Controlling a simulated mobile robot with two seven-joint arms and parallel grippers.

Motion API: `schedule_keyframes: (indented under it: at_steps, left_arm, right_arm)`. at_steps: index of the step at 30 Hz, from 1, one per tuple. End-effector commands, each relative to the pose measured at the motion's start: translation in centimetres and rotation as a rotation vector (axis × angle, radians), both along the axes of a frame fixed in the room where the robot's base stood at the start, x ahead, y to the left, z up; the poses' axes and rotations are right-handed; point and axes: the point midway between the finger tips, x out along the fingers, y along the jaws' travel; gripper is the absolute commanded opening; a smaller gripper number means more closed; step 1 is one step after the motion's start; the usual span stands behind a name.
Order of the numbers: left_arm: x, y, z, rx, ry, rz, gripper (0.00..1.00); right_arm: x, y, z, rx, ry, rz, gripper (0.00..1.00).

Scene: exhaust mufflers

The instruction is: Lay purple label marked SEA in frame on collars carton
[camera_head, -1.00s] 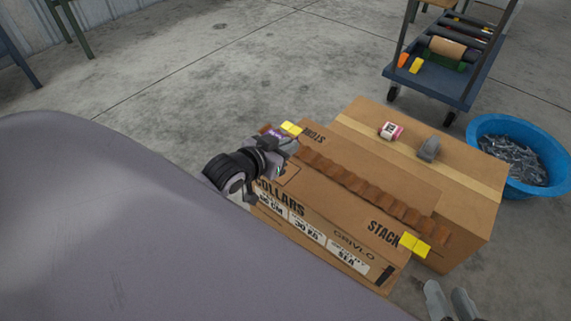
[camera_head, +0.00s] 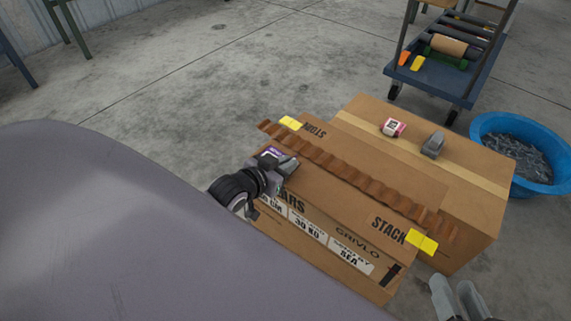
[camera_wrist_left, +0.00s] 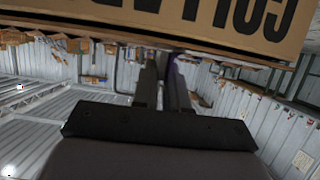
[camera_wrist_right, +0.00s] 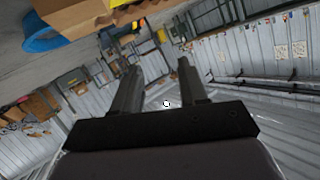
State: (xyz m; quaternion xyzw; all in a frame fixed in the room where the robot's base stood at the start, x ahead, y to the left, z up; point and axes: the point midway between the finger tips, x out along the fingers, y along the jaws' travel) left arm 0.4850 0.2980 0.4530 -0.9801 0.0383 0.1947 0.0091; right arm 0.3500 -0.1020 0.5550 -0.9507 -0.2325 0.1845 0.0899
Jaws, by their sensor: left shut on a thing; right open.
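The collars carton (camera_head: 340,205) stands in front, with COLLARS and STACK printed on it and a lettered white strip on its near side. My left gripper (camera_head: 284,164) is at the carton's left part, low over the top near the front edge. It is shut on the purple label (camera_head: 270,153), which shows only partly beside the fingers; its lettering is too small to read. The label also shows as a thin purple edge between the fingers in the left wrist view (camera_wrist_left: 172,70). The frame on the carton top is hidden by the gripper. My right gripper (camera_head: 456,290) is open and empty, right of the carton.
A blue basin (camera_head: 545,175) and a cart (camera_head: 435,85) stand beyond.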

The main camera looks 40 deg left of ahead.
Motion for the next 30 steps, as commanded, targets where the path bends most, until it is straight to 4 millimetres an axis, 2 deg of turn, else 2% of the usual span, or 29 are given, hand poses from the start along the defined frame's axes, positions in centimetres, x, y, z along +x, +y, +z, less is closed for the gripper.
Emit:
schedule_keyframes:
  at_steps: [1, 3, 14, 17, 23, 30]
  left_arm:
    - [0.0, 0.0, -0.2, 0.0, 0.001, 0.0, 0.16]
    - [0.0, 0.0, -0.1, 0.0, 0.0, 0.0, 0.38]
    - [0.0, 0.0, 0.3, 0.0, -0.001, 0.0, 0.38]
    - [-0.7, 0.1, 0.6, 0.0, 0.002, 0.0, 0.38]
    - [-3.6, 0.3, 1.9, 0.0, 0.003, 0.0, 0.38]
    - [-7.4, 0.6, 3.4, 0.0, 0.004, 0.0, 0.38]
  right_arm:
    - [0.0, 0.0, 0.0, -0.001, -0.001, -0.001, 0.43]
    - [0.0, 0.0, 0.0, -0.001, -0.001, -0.001, 0.43]
    - [0.0, 0.0, 0.1, 0.0, 0.0, 0.0, 0.43]
    - [-0.1, 0.1, 0.5, 0.01, 0.008, 0.004, 0.43]
    - [0.3, 1.0, 0.5, 0.051, 0.069, 0.015, 0.43]
    - [-0.1, -0.1, 0.7, -0.012, 0.078, -0.008, 0.43]
